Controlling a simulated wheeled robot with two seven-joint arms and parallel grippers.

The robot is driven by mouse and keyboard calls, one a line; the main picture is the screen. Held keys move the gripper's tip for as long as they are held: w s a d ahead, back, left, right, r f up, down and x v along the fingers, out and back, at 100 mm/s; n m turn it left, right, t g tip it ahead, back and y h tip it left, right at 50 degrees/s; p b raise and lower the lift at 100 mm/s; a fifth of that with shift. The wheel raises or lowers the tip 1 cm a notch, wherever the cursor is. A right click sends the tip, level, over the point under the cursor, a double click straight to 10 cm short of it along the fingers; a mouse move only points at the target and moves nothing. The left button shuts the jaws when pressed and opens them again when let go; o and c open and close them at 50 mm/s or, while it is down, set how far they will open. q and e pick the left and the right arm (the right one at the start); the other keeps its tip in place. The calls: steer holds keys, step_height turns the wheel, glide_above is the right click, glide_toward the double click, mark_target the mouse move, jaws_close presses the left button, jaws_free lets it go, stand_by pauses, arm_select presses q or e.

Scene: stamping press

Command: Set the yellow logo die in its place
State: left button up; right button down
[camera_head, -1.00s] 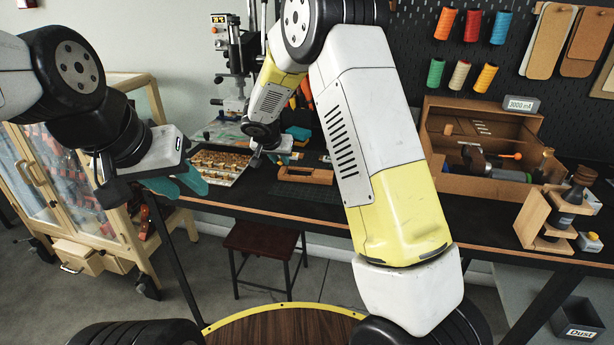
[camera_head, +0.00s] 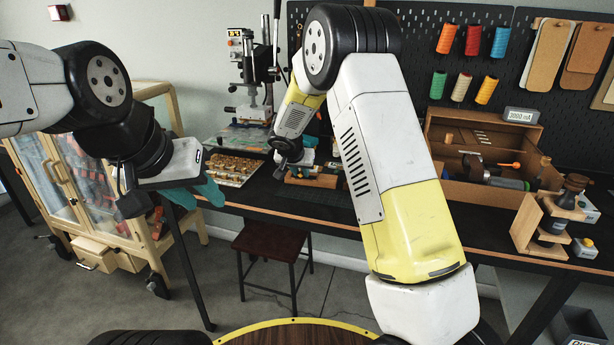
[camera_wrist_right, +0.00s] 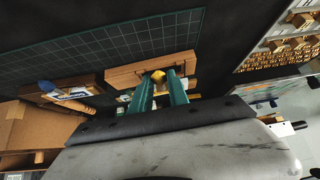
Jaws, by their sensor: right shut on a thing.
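My right gripper (camera_wrist_right: 160,82) has teal fingers and is shut on the small yellow logo die (camera_wrist_right: 158,75), whose tip shows between the fingertips in the right wrist view. The die is at a wooden block (camera_wrist_right: 124,76) on the bench; I cannot tell whether it touches the block. In the head view the right gripper (camera_head: 300,168) is over this block (camera_head: 322,181), and the die is hidden.
A stamping press (camera_head: 248,85) stands at the back of the bench. A tray of brass pieces (camera_head: 238,180) lies left of the block. A green cutting mat (camera_wrist_right: 100,50) lies beside it. A wooden toolbox (camera_head: 442,183) is at the right. A stool (camera_head: 270,240) stands in front.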

steer(key=shift+f, duration=0.1)
stand_by(0.6)
steer(key=shift+f, duration=1.35)
steer(key=c, duration=1.2)
jaws_free()
steer(key=shift+r, duration=0.1)
steer(key=v, duration=0.7)
steer(key=shift+s+a+r, duration=0.1)
steer(key=shift+s+r, duration=0.1)
